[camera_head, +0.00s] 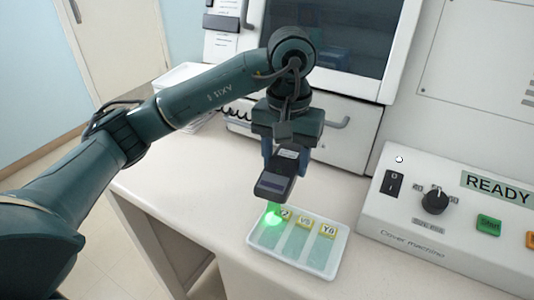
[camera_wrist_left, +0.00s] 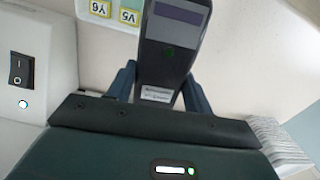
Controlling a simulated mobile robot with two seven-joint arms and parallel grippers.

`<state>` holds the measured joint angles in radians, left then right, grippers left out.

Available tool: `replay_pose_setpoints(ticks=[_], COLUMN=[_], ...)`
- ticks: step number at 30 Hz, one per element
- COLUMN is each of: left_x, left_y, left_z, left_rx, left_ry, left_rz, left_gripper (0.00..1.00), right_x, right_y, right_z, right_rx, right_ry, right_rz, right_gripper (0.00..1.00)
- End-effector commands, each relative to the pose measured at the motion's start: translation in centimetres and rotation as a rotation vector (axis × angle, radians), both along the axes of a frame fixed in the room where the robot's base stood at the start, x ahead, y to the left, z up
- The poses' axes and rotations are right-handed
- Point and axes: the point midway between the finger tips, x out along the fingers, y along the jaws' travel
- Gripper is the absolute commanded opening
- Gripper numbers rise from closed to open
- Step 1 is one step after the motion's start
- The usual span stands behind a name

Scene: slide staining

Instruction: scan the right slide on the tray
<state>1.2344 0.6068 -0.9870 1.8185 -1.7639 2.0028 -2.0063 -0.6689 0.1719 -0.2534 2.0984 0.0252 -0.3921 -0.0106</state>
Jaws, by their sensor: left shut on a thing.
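My left gripper (camera_head: 285,155) is shut on a dark handheld scanner (camera_head: 275,182) and holds it above the tray. The scanner and the left gripper's blue fingers also show in the left wrist view, the scanner (camera_wrist_left: 172,50) between them. A white tray (camera_head: 338,252) lies on the counter with slides side by side. The right slide (camera_head: 318,247) has a yellow label reading Y6. The middle slide (camera_head: 298,240) has a label reading V5. A green light spot falls at the left slide (camera_head: 270,235), whose label is partly hidden by the scanner. My right gripper is not in view.
The cover machine (camera_head: 450,215) with a knob, a switch and a READY display stands right of the tray. A large machine with a dark window (camera_head: 345,35) stands behind. The counter (camera_head: 180,190) is clear left of the tray.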

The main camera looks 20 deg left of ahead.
Motion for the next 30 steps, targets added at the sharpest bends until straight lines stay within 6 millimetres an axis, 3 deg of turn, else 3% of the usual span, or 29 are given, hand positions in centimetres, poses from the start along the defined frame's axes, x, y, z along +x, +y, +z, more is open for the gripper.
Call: replay_pose_setpoints(ticks=[21, 30], left_x=[1.4, 1.7], left_y=[-8.4, -10.3], left_z=[-1.0, -1.1], left_rx=[-0.001, -0.001], left_ry=[-0.001, -0.001], left_rz=[-0.001, 0.000], left_gripper=[0.23, 0.23], right_x=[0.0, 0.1], right_y=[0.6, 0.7], right_z=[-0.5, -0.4], right_rx=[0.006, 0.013], right_ry=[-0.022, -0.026], right_rz=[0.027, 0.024], right_gripper=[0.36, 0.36])
